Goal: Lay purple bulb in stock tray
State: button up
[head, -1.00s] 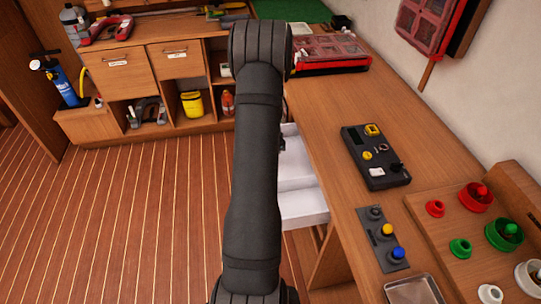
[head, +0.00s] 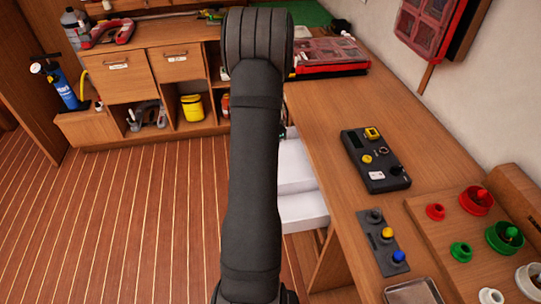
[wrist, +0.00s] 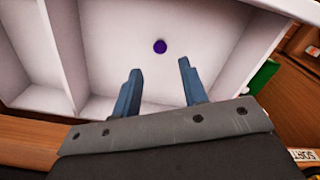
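The purple bulb (wrist: 159,46) shows in the wrist view as a small round purple thing, seemingly on the floor of a white compartment. It is beyond my fingertips and apart from them. My gripper (wrist: 160,67) is open, with nothing between its two blue-grey fingers. The white tray (wrist: 55,45) has dividing walls, and part of it also shows in the head view (head: 302,212) beside the bench. My arm hides the rest of it there, along with my gripper and the bulb. A shallow metal tray (head: 412,291) lies on the bench; I cannot tell which is the stock tray.
The wooden bench (head: 340,115) runs along the right. It carries a dark panel (head: 376,160), a grey plate with knobs (head: 382,240), and a board with red, green and white round parts. In the wrist view, the white compartment's walls stand around the bulb.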

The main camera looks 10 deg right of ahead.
notch_tip(320, 180, up, 5)
jog(key=shift+r, duration=0.1)
dwell(0.4)
jog(key=shift+f, duration=4.25)
